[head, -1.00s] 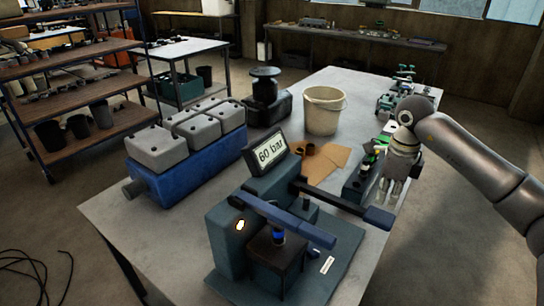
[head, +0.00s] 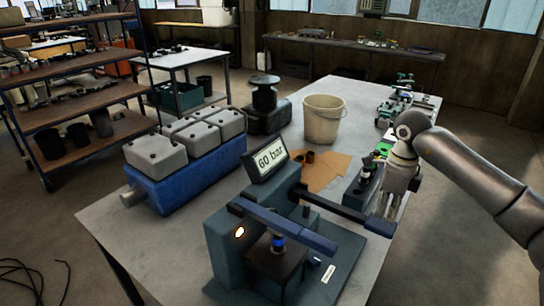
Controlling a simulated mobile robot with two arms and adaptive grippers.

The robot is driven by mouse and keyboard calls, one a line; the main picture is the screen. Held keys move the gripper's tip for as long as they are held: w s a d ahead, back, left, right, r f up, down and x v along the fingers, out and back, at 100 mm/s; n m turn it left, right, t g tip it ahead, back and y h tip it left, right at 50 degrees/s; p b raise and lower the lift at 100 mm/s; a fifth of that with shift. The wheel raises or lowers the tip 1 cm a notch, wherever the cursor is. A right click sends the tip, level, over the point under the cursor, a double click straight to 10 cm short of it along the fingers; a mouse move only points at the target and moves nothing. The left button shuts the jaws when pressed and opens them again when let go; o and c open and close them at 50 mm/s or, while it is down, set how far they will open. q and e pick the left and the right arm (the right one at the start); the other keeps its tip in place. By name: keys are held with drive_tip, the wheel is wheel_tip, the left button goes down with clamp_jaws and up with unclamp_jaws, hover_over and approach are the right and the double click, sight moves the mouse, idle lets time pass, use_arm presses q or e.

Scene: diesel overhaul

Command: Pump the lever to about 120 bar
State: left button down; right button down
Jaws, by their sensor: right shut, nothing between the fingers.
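The pump tester is a grey-green block (head: 232,250) near the front of the table, with a tilted display (head: 267,161) that reads 60 bar. A dark lever (head: 335,207) runs right from the block to a thick handle end (head: 376,227). A separate blue-grey bar (head: 285,228) crosses above a dark stand (head: 275,262) and a fitting with a blue ring (head: 278,243). My right gripper (head: 388,207) is shut and empty, pointing down just behind the handle end. Whether it touches the handle cannot be told. My left gripper is out of view.
A blue engine block (head: 190,187) with grey covers stands at left on the table (head: 120,240). A cream bucket (head: 323,120) and a brown sheet (head: 325,170) lie behind the tester. A small dark fixture (head: 362,185) with green parts stands close to my right gripper.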

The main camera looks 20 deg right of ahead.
sight(381, 223)
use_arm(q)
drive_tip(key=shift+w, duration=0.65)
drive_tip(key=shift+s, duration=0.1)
use_arm(e)
drive_tip(key=shift+f, duration=0.1)
